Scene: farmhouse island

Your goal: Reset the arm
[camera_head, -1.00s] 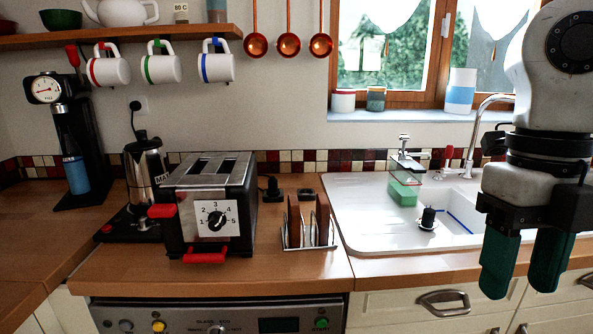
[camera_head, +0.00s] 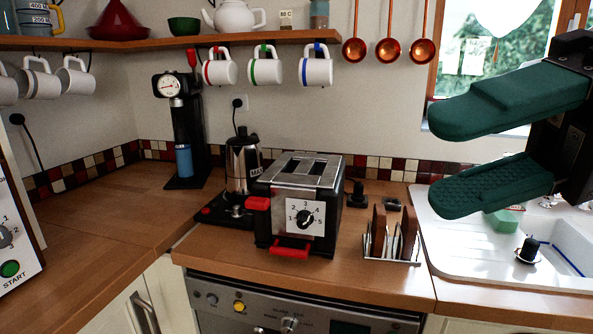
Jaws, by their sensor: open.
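My gripper (camera_head: 462,157) is at the right of the head camera view. Its two green fingers point to the left, one above the other, with a wide gap between them. It is open and nothing is between the fingers. It appears in front of the window and the white sink, hiding parts of both. The rest of my arm is out of the picture to the right.
A toaster (camera_head: 299,196), a moka pot (camera_head: 243,164) and a toast rack (camera_head: 392,240) stand on the wooden counter (camera_head: 140,225). Mugs (camera_head: 265,70) and copper ladles (camera_head: 390,52) hang above. The sink (camera_head: 450,245) is at right. The left counter is mostly clear.

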